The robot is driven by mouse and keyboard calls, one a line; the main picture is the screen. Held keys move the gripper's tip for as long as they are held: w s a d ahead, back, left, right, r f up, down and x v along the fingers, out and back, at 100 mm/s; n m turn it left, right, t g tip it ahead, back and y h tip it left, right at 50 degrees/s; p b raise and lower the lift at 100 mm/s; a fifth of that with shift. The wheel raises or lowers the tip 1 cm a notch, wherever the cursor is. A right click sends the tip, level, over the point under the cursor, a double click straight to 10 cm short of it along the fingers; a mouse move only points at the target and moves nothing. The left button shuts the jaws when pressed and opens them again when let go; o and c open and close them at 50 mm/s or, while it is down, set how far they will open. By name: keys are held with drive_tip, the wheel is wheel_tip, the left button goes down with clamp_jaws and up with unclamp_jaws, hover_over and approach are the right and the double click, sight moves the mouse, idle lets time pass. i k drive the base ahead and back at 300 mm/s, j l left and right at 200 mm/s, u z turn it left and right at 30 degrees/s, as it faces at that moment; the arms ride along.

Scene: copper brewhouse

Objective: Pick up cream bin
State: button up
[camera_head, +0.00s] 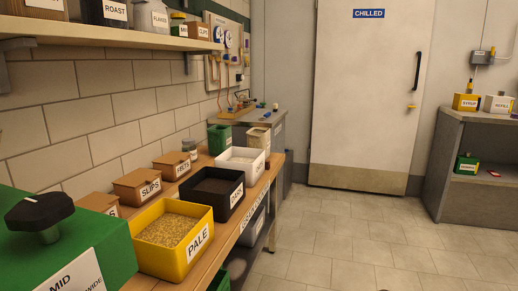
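A larger off-white bin (240,154), also labelled, stands nearer on the wooden bench, just past the dark bin. It is paler than the small cream bin, and its lower far side is partly hidden. My gripper is not in view.
On the wooden bench (231,228) stand a yellow PALE bin (180,260) filled with grain, a dark bin (225,203) and several lidded brown boxes (137,187). A green machine (110,255) fills the near left. Tiled floor (345,240) is clear toward the CHILLED door (365,100).

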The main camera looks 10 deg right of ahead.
sight(257, 138)
drive_tip(key=i+l, duration=0.15)
drive_tip(key=i, duration=0.5)
drive_tip(key=i+l, duration=0.1)
drive_tip(key=i, duration=0.5)
drive_tip(key=l+z, duration=0.05)
